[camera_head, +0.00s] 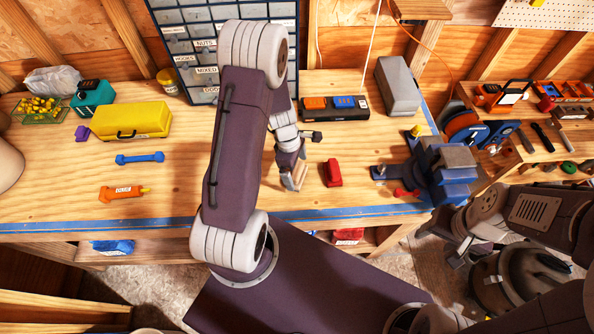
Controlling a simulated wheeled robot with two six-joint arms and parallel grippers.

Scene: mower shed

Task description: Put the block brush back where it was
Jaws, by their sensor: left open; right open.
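My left gripper (291,176) is open and points down at the workbench (190,190), near its middle. A small tan, block-like piece (299,178) shows right at its fingers. It may be the block brush, but the fingers partly hide it and I cannot tell whether they touch it. A red block-shaped item (333,172) lies on the bench just right of the gripper, apart from it. My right gripper (456,244) is open at the lower right, off the bench front and below the blue vise.
A blue vise (450,172) stands at the bench's right end. A charger with orange and blue tops (335,108) and a grey case (398,86) sit behind. A yellow toolbox (131,120), blue dumbbell-shaped tool (140,158) and orange tube (122,193) lie left. Bench between tube and my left arm is clear.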

